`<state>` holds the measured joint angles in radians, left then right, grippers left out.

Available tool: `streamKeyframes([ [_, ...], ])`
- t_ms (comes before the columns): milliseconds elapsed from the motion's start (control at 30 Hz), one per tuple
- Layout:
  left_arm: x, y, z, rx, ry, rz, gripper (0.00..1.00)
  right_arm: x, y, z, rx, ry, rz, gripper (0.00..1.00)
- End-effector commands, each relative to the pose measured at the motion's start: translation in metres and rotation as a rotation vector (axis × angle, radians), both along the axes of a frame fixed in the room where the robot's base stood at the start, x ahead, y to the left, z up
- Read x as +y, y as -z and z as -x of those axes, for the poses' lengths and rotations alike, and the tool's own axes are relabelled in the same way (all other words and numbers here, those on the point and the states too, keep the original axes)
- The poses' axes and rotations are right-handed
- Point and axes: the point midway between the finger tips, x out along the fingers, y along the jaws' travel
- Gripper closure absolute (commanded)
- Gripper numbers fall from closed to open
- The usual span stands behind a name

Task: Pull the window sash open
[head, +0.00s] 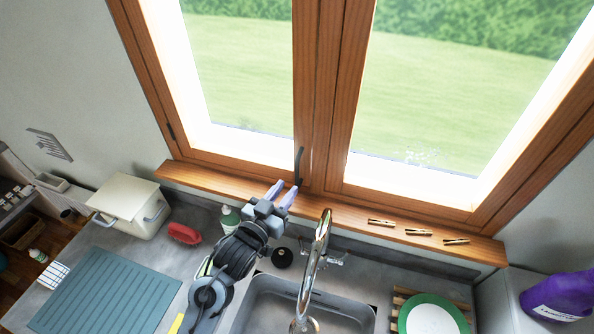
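The wooden window has two glazed sashes, a left sash (306,80) and a right sash (340,110), which meet at the middle uprights. Both look shut in the frame. A dark handle (299,165) stands upright low on the left sash's right-hand upright. My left gripper (282,191) is just below and left of the handle, above the sill. Its two pale fingers point up towards the window and are spread apart with nothing visible between them. I cannot tell whether a fingertip touches the handle. My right gripper is out of view.
A chrome tap (321,240) rises over the sink (270,290), close to my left gripper's right. Several clothes pegs (418,232) lie on the sill (350,210).

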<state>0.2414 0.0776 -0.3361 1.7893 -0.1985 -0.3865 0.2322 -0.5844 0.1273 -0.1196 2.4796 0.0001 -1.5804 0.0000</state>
Motion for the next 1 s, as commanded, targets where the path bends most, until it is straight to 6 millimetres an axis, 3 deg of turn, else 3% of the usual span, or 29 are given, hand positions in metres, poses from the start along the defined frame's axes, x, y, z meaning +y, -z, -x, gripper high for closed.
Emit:
streamKeyframes([
  [200,-0.017,-0.002,-0.033,0.000,0.000,-0.001,0.71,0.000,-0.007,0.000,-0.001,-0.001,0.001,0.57],
  [433,-0.029,-0.001,-0.054,0.001,-0.001,-0.002,0.71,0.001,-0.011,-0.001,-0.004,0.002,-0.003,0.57],
  [900,-0.033,0.000,-0.062,0.000,-0.001,-0.001,0.71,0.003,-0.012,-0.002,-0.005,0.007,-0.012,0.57],
  [1000,-0.033,0.000,-0.062,0.000,-0.001,-0.001,0.83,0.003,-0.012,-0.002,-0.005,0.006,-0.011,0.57],
])
